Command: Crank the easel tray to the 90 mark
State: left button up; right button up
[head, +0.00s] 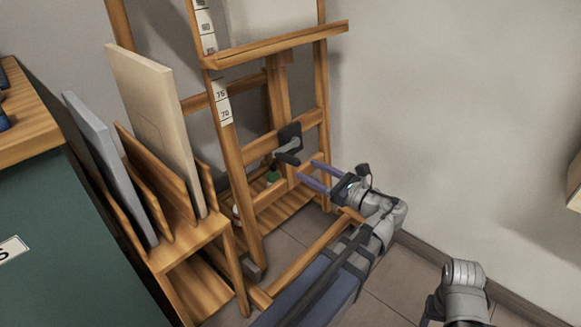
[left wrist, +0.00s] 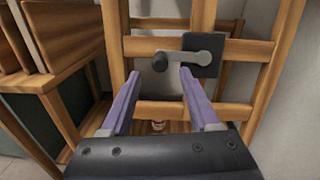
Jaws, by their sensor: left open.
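The wooden easel's tray (head: 275,45) is a crossbar set between the 75 and 80 labels of the scale strip (head: 222,98) on the left upright. The crank (head: 290,146) has a grey arm on a dark plate; in the left wrist view, the plate (left wrist: 207,66) is at right and the arm points left to a dark round knob (left wrist: 159,62). My left gripper (head: 307,170) is open and empty, short of the crank. In its wrist view, the knob appears between the fingertips (left wrist: 158,74), beyond them. My right gripper is mostly cut off by the bottom edge.
A wooden rack (head: 190,235) with upright panels, including a cream canvas (head: 150,110), stands left of the easel. A green cabinet (head: 70,240) is at far left. Small bottles stand on the easel's lower shelf. A bare wall closes off the right.

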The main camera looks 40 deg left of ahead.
aim_at(277, 153)
pick_arm(q)
jog(key=shift+w+a, duration=0.2)
jog(key=shift+a, duration=3.7)
grip_shut()
